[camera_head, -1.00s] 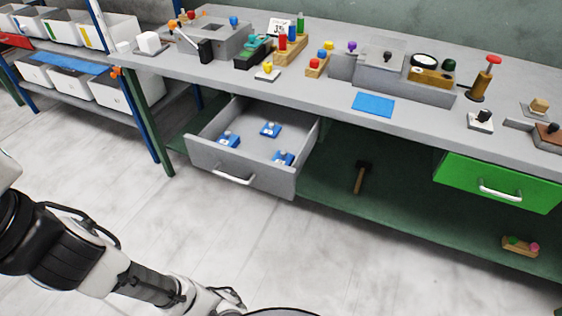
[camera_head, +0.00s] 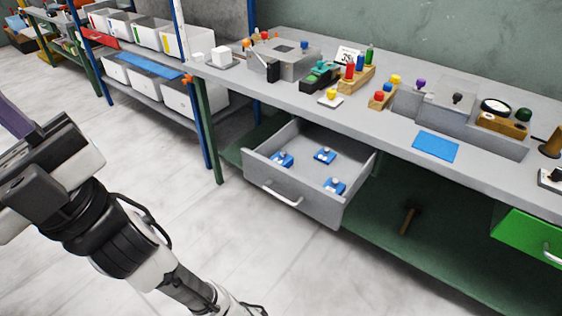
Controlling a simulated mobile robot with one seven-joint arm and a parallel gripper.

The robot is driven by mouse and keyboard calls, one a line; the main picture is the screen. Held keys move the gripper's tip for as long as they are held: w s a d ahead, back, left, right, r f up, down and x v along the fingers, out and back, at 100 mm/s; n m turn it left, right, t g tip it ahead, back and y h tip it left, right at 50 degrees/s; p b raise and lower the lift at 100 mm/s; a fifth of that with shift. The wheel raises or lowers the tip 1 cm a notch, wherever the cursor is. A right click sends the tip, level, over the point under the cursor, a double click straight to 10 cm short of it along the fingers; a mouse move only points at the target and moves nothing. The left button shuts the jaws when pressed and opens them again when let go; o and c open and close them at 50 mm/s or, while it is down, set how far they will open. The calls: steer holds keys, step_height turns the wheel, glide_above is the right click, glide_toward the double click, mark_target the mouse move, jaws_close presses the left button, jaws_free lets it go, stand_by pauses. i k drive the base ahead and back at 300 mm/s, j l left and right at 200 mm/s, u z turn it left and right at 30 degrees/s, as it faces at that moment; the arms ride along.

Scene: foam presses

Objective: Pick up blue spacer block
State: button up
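Three blue spacer blocks, each with a pale knob on top, lie apart in the open grey drawer (camera_head: 320,206) under the bench. One block (camera_head: 283,160) is at the left, one (camera_head: 325,155) at the back middle, one (camera_head: 336,186) at the right near the front. My arm rises at the lower left, well away from the drawer. A dark part at the arm's end shows at the left edge, but I cannot make out the fingers or whether they are open. Nothing touches the blocks.
The grey bench (camera_head: 360,112) carries fixtures, coloured pegs and a flat blue mat (camera_head: 436,145). A hammer (camera_head: 410,216) lies on the green lower shelf. A green drawer (camera_head: 530,236) is at the right. White bins (camera_head: 185,38) stand on a rack at the left. The floor before the drawer is clear.

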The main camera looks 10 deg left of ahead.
mark_target(283, 159)
steer(key=i+j+u, duration=0.15)
steer(key=i+j, duration=0.25)
steer(key=j, duration=0.2)
steer(key=i+j+u, duration=0.2)
steer(key=i+j, duration=0.25)
steer(key=j, duration=0.1)
